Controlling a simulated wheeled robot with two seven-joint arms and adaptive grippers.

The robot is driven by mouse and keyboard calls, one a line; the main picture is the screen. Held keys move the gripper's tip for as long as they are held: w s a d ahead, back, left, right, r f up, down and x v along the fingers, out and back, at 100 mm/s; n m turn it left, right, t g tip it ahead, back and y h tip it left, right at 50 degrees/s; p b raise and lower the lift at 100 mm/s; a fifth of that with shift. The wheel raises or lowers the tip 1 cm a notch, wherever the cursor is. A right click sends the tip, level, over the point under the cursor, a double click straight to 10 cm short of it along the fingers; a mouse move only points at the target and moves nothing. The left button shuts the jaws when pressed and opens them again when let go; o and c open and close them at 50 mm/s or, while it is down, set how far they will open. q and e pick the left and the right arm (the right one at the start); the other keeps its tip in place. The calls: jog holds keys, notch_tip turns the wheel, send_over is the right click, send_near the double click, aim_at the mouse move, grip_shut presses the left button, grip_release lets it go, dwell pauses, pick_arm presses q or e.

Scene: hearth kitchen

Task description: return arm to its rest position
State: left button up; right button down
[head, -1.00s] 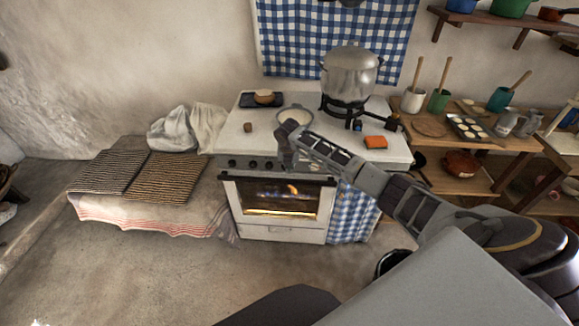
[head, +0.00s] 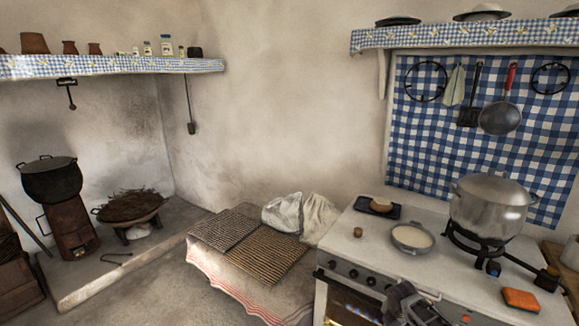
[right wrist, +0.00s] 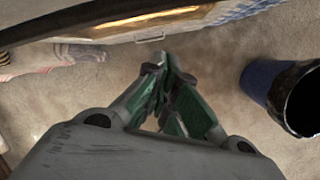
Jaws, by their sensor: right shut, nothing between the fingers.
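My right gripper (right wrist: 163,78) is shut and empty in the right wrist view, its green-lined fingers drawn together. It is over the floor in front of the stove, whose glowing oven window shows at the top of that view. In the head view a dark part of my right arm shows at the bottom edge, in front of the stove (head: 372,240); the rest of the arm is out of frame. My left gripper is not in view.
A dark blue bin (right wrist: 262,85) stands on the floor right of the gripper. On the stove are a large pot (head: 490,210), a small pan (head: 412,237) and an orange sponge (head: 520,299). A low bench with woven mats (head: 262,256) is to the left.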

jog(key=s+a+f+m, duration=0.3)
jog(key=s+f+m, duration=0.9)
jog(key=s+f, duration=1.3)
jog(key=s+a+f+m, duration=0.2)
jog(key=s+f+m, duration=0.1)
jog(key=s, duration=0.7)
jog(key=s+a+f+m+g+y, duration=0.1)
jog(key=s+a+f+m, duration=0.2)
jog(key=s+f, duration=0.3)
jog(key=s+a+f+m, duration=0.2)
jog(key=s+f, duration=0.3)
jog(key=s, duration=1.1)
jog(key=shift+s+a+m+g, duration=0.15)
jog(key=shift+a+m+g, duration=0.25)
jog(key=shift+m, duration=0.4)
jog(key=shift+d, duration=0.1)
